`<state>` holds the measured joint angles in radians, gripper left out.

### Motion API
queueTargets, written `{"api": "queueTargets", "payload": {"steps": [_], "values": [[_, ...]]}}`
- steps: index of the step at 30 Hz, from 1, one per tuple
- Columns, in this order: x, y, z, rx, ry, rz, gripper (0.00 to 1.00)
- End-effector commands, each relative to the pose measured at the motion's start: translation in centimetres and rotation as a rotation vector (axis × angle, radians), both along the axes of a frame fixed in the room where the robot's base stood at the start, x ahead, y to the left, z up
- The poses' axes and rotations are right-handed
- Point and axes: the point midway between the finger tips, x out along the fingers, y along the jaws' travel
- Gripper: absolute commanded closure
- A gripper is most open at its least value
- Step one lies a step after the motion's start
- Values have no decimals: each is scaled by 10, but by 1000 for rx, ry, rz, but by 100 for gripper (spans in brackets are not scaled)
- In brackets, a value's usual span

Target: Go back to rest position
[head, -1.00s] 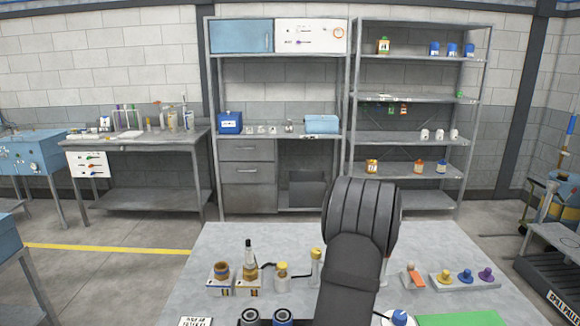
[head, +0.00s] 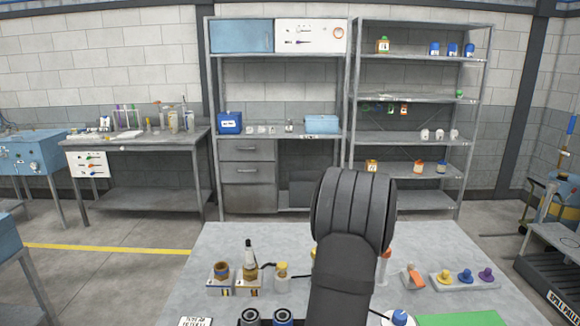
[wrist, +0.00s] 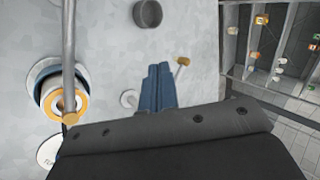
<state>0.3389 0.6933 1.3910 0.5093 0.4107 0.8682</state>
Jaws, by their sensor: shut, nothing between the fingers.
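My gripper (wrist: 155,88) shows in the wrist view as two blue fingers pressed together, with nothing between them. It is over the grey worktable (wrist: 105,50), apart from the things on it. In the head view my dark arm rises in front of the table (head: 215,245), and its fingers are hidden.
Right of the arm are an orange-topped block (head: 411,277), a rail with yellow, blue and purple knobs (head: 465,279), and a green mat (head: 457,319). A dark cup (wrist: 148,13) and an orange-ringed reel (wrist: 64,103) flank the fingers. Shelves (head: 420,90) stand behind.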

Motion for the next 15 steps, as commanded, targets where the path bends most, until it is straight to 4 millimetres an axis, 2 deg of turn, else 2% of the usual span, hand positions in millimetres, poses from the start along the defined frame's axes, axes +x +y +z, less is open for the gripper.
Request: {"api": "queueTargets", "payload": {"steps": [3,7,14,15], "values": [[8,-13,-17,1,1,-3,100],[17,-26,-29,1,0,-2,100],[37,-53,-35,0,-2,-1,100],[32,-49,-33,-1,-1,1,100]]}}
